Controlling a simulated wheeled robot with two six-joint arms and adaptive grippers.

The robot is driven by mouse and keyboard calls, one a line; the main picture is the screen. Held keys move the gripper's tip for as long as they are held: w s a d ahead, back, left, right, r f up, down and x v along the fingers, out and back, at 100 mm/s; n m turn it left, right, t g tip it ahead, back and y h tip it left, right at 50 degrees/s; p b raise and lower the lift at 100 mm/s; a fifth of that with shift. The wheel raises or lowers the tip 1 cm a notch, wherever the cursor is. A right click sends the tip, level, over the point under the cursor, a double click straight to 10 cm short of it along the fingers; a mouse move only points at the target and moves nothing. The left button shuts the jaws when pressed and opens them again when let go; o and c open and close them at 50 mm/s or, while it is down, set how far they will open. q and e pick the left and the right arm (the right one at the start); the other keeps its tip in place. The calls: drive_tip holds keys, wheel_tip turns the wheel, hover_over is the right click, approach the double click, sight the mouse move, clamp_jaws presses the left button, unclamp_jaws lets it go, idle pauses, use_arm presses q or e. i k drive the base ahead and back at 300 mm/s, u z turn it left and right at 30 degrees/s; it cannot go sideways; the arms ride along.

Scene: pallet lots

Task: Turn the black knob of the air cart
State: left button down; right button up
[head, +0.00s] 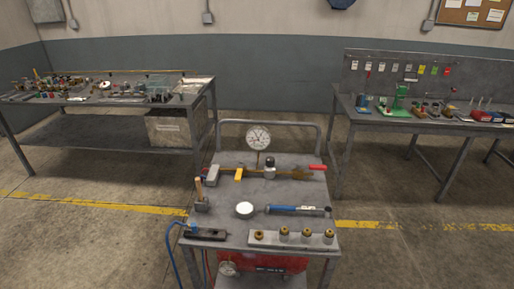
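The air cart (225,216) stands in front of me in the middle of the head view, with a grey top and a push rail at its far side. A brass pipe line runs across the top, below a round white dial gauge (258,137). A small regulator with a dark upper part, which looks like the black knob (269,161), sits upright on this line right of the gauge. How far the knob is turned is too small to tell. Neither of my grippers shows in this view, and nothing touches the knob.
On the line are a yellow lever (239,174) and a red handle (317,167). A blue gauge tool (295,210), a black block (206,235) with a blue hose and a plate of brass fittings (322,240) lie nearer. Cluttered benches stand left (85,140) and right (440,125).

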sight(269, 161)
drive_tip(key=z, duration=1.7)
drive_tip(key=i, duration=1.05)
drive_tip(key=u, duration=1.5)
